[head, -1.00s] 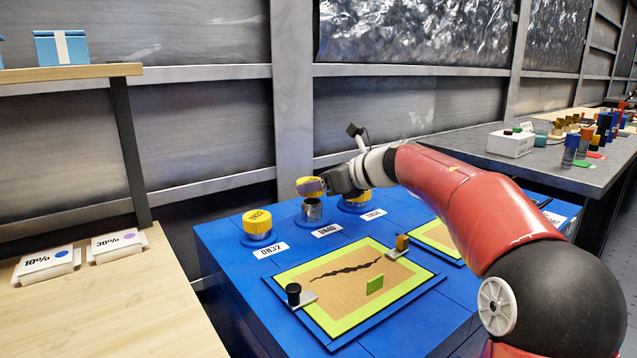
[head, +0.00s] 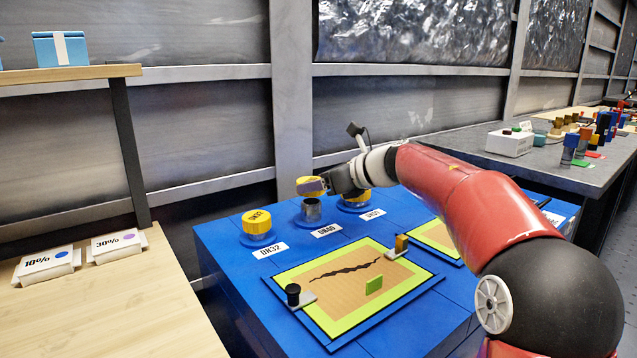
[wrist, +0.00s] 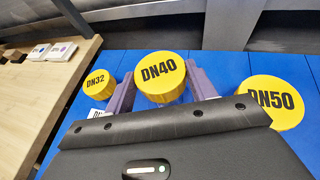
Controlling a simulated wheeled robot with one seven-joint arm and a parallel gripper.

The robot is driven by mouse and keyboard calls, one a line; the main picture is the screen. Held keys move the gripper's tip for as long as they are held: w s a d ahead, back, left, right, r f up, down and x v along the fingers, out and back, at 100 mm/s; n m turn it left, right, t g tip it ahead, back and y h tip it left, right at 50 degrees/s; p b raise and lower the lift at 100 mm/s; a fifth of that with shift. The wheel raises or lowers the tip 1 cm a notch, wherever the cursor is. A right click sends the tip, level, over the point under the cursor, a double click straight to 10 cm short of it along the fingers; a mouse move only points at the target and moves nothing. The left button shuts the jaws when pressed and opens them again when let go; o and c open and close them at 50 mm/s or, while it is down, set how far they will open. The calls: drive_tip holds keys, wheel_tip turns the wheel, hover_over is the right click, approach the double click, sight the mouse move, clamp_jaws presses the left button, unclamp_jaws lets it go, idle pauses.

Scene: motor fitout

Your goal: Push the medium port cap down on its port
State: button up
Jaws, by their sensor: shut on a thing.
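The medium port cap is yellow and marked DN40 (wrist: 162,78). In the head view this cap (head: 306,181) sits over the grey DN40 port (head: 311,210), the middle one of three on the blue bench. My gripper (head: 325,185) is shut on the cap from the right, with a purple finger on each side in the wrist view (wrist: 160,92). The grey port wall shows below the cap, so the cap sits high. Whether its underside touches the rim I cannot tell.
The DN32 cap (head: 257,222) sits on its port to the left. The DN50 cap (wrist: 276,102) is close on the right. In front lies a green-edged panel (head: 345,322) with a dark crack. A wooden table (head: 110,310) stands at left.

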sight(315, 203)
drive_tip(key=shift+f+b, duration=0.95)
drive_tip(key=shift+f, duration=0.25)
drive_tip(key=shift+f, duration=0.1)
drive_tip(key=shift+f+b, duration=0.35)
drive_tip(key=shift+f+b, duration=0.35)
drive_tip(key=shift+f, duration=0.35)
idle(2.2)
drive_tip(key=o, duration=1.1)
drive_tip(key=shift+d, duration=0.1)
